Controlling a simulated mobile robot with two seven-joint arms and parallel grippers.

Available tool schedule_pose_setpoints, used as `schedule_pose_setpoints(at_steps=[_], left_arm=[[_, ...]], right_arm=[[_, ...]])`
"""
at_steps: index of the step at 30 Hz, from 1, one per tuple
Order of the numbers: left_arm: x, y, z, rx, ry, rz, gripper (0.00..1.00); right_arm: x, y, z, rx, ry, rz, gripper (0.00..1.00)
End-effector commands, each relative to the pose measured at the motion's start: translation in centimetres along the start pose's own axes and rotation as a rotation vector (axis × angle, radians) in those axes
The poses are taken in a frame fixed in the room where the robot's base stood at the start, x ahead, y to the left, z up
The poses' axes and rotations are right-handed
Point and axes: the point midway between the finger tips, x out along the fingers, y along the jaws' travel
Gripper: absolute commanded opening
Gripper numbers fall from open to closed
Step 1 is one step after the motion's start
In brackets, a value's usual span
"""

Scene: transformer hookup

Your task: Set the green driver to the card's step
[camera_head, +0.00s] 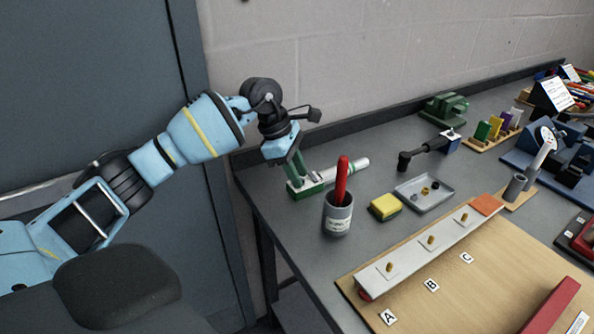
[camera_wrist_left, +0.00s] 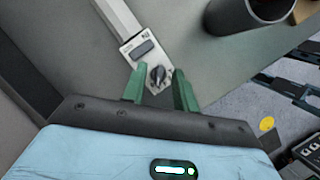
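The green driver (camera_head: 305,188) lies at the back left of the bench, with a pale tube and green band pointing right. In the left wrist view its pale end plate has a small dark window and a dark knob (camera_wrist_left: 157,75). My left gripper (camera_head: 300,170) is above this end, pointing down. Its green fingers (camera_wrist_left: 159,75) are open on either side of the knob, with gaps showing. The step mark is too small to read. A white card (camera_head: 558,94) stands on a black holder at the far right; its text is unreadable. My right gripper is not in view.
A grey cup (camera_head: 338,218) with a red-handled tool stands close to the driver. A yellow sponge (camera_head: 384,207), a small tray (camera_head: 425,194) and a black-handled tool (camera_head: 428,152) lie to the right. A board with a grey bar (camera_head: 412,252) fills the front.

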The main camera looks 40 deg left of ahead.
Motion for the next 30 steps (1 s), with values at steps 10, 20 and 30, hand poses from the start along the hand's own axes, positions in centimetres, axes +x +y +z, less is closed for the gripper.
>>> schedule_pose_setpoints(at_steps=[10, 20, 30], left_arm=[[0.0, 0.0, 0.0, 0.000, 0.000, -0.001, 0.04], [-0.1, -0.1, 0.0, -0.034, 0.002, 0.015, 0.00], [-0.1, -0.2, 0.1, -0.223, 0.002, 0.099, 0.00]], right_arm=[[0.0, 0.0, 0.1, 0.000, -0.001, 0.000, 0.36], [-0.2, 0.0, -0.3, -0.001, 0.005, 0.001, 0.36], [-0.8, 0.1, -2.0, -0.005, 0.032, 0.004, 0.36]])
